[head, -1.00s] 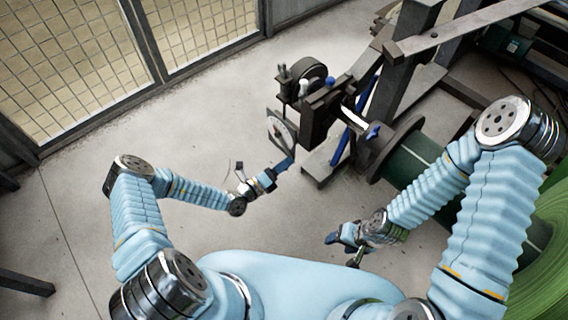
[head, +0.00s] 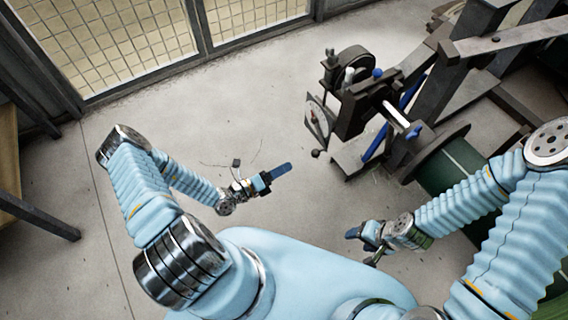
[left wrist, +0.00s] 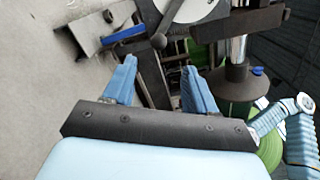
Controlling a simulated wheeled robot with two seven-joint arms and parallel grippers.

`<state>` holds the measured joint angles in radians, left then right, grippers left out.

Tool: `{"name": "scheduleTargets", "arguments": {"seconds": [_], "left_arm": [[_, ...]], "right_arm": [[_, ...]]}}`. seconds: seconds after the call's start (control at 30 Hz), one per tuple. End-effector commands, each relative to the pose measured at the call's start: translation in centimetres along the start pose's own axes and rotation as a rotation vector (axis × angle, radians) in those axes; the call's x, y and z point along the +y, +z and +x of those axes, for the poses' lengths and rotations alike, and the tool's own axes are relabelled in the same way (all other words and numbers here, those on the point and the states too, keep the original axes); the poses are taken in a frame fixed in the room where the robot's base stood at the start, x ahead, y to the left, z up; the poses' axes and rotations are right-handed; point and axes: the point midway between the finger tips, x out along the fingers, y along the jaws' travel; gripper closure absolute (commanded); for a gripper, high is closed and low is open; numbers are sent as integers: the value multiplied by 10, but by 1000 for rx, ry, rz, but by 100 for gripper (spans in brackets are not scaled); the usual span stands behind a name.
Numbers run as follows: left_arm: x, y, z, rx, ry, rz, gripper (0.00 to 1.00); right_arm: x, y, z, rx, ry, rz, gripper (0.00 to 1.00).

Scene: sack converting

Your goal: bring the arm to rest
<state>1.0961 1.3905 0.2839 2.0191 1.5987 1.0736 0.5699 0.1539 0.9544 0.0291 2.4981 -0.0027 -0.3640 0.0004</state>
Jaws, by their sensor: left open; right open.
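My left gripper (head: 280,172) is in the middle of the head view, over bare floor, left of the dark machine (head: 362,108) and apart from it. In the left wrist view its two blue fingers (left wrist: 158,85) stand apart with nothing between them. My right gripper (head: 362,244) is lower and to the right in the head view, in front of the machine's green roll. It is open, and I see nothing held in it.
The machine has a dial plate (head: 318,122), a ball-ended lever (head: 316,154) and a green roll (head: 452,168) on its right. A mesh fence (head: 120,40) runs along the back left. The concrete floor (head: 265,100) between fence and machine is clear.

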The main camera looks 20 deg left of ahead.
Motion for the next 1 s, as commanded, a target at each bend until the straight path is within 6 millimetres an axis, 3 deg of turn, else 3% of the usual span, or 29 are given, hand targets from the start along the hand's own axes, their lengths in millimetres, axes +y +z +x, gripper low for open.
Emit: {"name": "scheduleTargets", "arguments": {"seconds": [0.3, 0.37, 0.47, 0.53, 0.6, 0.7, 0.8, 0.9, 1.0], "left_arm": [[-3, -4, 2, 23, -7, 12, 44], [-11, -16, 5, 84, -28, 44, 44], [-37, -58, 8, 307, -106, 174, 44], [-60, -104, -1, 557, -207, 353, 44], [-77, -153, -30, 872, -364, 636, 44], [-70, -183, -81, 1260, -640, 1149, 44], [-53, -170, -99, 1468, -912, 1661, 44], [-49, -149, -86, 1511, -1135, 2095, 44], [-55, -136, -68, 1469, -1275, 2383, 44]], "right_arm": [[0, 0, 0, 0, 0, 0, 39], [0, 0, 0, 0, 0, 0, 39], [0, 0, 0, 0, 0, 0, 39], [0, 0, 0, 0, 0, 0, 39], [0, 0, 0, 0, 0, 0, 39], [0, 0, 0, 0, 0, 0, 39], [0, 0, 0, 0, 0, 0, 39], [0, 0, 0, 0, 0, 0, 39], [0, 0, 0, 0, 0, 0, 39]]}}
